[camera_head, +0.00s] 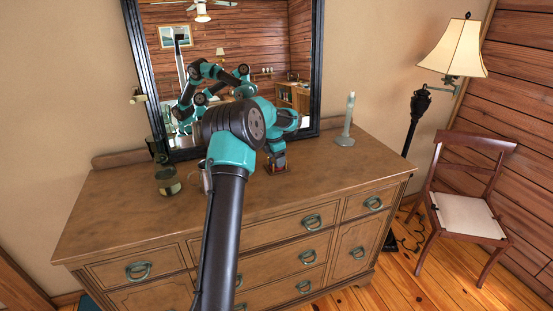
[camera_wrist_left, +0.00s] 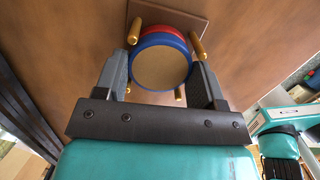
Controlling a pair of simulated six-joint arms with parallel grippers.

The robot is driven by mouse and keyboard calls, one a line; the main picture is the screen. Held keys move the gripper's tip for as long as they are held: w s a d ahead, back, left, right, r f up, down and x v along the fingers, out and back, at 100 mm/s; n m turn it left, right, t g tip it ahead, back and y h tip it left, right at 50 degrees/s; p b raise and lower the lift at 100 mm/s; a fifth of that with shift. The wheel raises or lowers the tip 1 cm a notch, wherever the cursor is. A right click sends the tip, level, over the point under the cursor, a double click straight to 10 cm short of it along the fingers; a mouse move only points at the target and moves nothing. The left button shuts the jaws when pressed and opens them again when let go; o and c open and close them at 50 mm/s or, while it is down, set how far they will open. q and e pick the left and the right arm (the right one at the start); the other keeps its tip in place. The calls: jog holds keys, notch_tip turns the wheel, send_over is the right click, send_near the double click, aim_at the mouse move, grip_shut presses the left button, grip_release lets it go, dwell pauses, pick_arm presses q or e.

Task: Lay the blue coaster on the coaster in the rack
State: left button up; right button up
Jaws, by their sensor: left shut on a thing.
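My left gripper (camera_head: 277,160) reaches over the dresser top, its fingers low beside the rack. In the left wrist view its two fingers (camera_wrist_left: 160,72) are shut on the blue coaster (camera_wrist_left: 160,67), a disc with a blue rim and tan face. A red coaster (camera_wrist_left: 163,32) shows just behind the blue one, mostly hidden by it. The rack (camera_wrist_left: 196,22) has a brown base and several gold posts standing around the coasters. In the head view the rack is small and largely covered by the gripper. I cannot tell whether the two coasters touch. My right gripper is not in view.
The dresser top (camera_head: 120,210) bears a jar (camera_head: 168,181) left of my arm and a pale green candlestick (camera_head: 346,125) at the right. A framed mirror (camera_head: 318,60) stands behind, reflecting my arm. A lamp (camera_head: 464,48) and chair (camera_head: 466,213) stand right.

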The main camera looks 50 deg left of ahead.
aim_at(273, 161)
pick_arm(q)
jog(key=shift+f, duration=0.15)
jog(key=o, duration=0.9)
jog(key=r, duration=0.4)
jog(key=s+r, duration=0.1)
jog(key=r, duration=0.7)
jog(key=shift+s+a+r, duration=0.15)
jog(key=shift+s+a, duration=0.05)
